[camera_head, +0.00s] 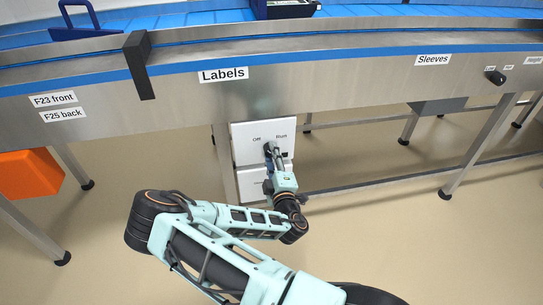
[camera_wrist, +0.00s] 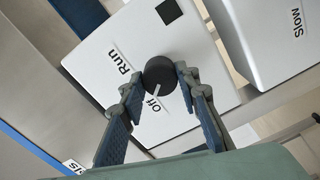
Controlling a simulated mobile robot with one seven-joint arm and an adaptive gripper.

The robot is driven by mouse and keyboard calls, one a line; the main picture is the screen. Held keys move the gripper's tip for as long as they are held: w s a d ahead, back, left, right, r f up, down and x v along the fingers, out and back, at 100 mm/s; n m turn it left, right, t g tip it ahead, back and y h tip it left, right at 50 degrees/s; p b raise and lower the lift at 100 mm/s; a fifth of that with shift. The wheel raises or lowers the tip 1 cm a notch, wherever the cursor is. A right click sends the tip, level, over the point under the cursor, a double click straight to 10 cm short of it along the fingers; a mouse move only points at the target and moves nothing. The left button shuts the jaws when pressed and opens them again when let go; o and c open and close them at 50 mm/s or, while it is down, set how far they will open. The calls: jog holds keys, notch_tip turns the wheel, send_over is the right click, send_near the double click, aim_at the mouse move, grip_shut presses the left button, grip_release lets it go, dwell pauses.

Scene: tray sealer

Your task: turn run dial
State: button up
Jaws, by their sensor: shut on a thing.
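The run dial (camera_wrist: 160,73) is a round black knob on a white panel (camera_wrist: 95,58), with the labels "Run" and "Off" beside it. Its white pointer line is on the side facing "Off". My gripper (camera_wrist: 159,84) has one finger on each side of the dial and is shut on it. In the head view, the white panel (camera_head: 240,133) hangs under the conveyor's front edge, and my gripper (camera_head: 270,149) reaches its face there. The dial is mostly hidden behind my gripper in that view.
A second white box marked "Slow" (camera_wrist: 280,40) stands close beside the panel. The steel conveyor (camera_head: 330,80) runs overhead. Another black knob (camera_head: 495,77) is at far right. An orange bin (camera_head: 28,174) is at left. The floor in front is clear.

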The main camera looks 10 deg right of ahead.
dwell(0.3)
jog(key=o, duration=1.2)
jog(key=shift+c, duration=0.2)
jog(key=s, duration=1.2)
